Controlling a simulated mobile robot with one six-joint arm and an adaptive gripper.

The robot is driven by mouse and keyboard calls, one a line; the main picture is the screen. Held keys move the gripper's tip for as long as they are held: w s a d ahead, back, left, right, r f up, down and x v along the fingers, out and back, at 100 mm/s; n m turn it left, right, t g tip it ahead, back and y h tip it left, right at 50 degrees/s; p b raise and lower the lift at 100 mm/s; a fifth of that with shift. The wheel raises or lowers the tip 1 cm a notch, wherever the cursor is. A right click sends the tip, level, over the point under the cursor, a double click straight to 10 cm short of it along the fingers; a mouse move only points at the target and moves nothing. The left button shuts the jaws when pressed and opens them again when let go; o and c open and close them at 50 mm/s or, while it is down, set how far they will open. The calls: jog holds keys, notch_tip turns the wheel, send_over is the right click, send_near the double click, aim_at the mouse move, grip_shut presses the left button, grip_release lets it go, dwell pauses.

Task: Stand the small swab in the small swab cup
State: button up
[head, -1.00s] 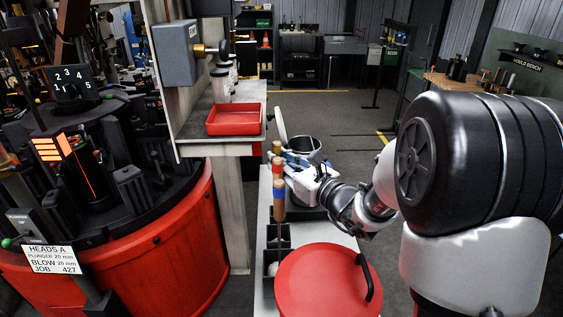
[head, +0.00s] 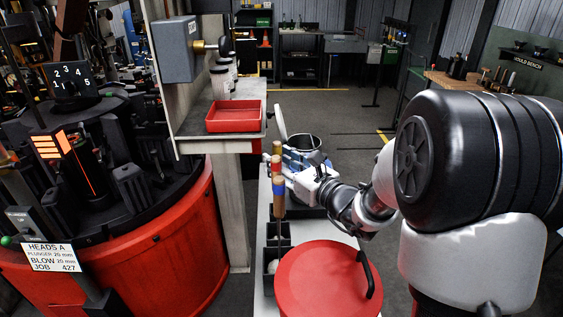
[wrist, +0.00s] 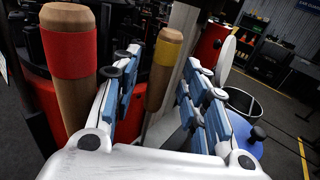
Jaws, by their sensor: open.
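Wooden-handled swabs stand close together beside my gripper. One has a blue band (head: 279,187), and its thin shaft runs down toward the black square cups (head: 286,232). One has a red band (head: 277,165); it stands large at the left in the wrist view (wrist: 70,52), outside my fingers. A yellow-banded handle (wrist: 167,53) stands between my two blue-padded fingers, with space beside it. No label shows which swab or cup is the small one. My gripper (wrist: 165,85) is open, holds nothing, and is level with the handles. The swab heads are hidden.
A red round lid with a black handle (head: 328,283) fills the near end of the narrow bench. A metal pot (head: 304,143) stands just beyond my gripper. A red tray (head: 234,116) sits on the shelf to the left. The red rotary machine (head: 150,250) is further left.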

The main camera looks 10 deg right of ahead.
jog(key=shift+s, duration=0.1)
jog(key=v, duration=1.1)
jog(key=shift+s, duration=0.4)
jog(key=shift+d+r, duration=0.1)
